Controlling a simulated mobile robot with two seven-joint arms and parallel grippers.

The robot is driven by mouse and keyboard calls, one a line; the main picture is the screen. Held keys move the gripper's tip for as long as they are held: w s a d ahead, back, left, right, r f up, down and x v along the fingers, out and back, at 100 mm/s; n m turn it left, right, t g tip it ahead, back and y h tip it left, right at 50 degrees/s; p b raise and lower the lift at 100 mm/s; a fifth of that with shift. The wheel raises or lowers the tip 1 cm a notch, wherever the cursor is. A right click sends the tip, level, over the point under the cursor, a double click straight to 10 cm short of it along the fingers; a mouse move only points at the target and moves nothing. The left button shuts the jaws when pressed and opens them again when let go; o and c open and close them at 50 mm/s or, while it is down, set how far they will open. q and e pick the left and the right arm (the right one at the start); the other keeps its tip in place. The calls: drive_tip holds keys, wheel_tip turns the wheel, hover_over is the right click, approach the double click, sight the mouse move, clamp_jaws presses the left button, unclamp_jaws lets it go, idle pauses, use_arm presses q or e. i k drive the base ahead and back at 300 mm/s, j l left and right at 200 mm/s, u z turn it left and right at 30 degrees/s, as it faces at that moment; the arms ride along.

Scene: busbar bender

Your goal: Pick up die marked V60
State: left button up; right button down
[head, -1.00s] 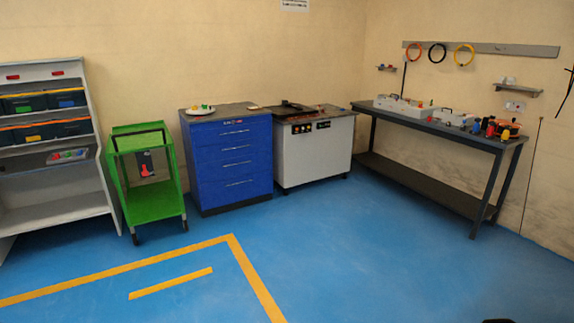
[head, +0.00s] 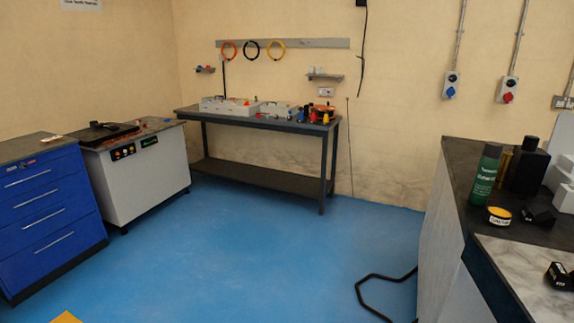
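No die with a readable V60 mark shows. Two small black blocks stand on the counter at the right. One black block (head: 540,216) sits beside a small yellow-and-black tin. The other black block (head: 560,277), with a white label, lies on the marbled part of the counter at the right edge. I cannot read its label for certain. Neither of my grippers is in view.
The dark counter (head: 462,175) on the right carries a green bottle (head: 487,172), a black bottle (head: 528,168) and a yellow tin (head: 499,215). A black bent bar (head: 385,278) is near the floor before it. Blue floor (head: 260,250) is clear mid-view.

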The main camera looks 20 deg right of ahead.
sight(547, 218)
drive_tip(key=i+z, duration=0.15)
drive_tip(key=z, duration=0.25)
drive_tip(key=i+j+z, duration=0.1)
drive_tip(key=z, duration=0.35)
drive_tip(key=i+j+z, duration=0.15)
drive_tip(key=z, duration=0.25)
drive_tip(key=j+z, duration=0.2)
drive_tip(key=z, duration=0.25)
drive_tip(key=i+j+z, duration=0.1)
drive_tip(key=j+z, duration=0.15)
drive_tip(key=z, duration=0.15)
drive_tip(key=j+z, duration=0.25)
drive_tip(key=z, duration=0.2)
drive_tip(key=j+z, duration=0.8)
drive_tip(key=i+j, duration=0.05)
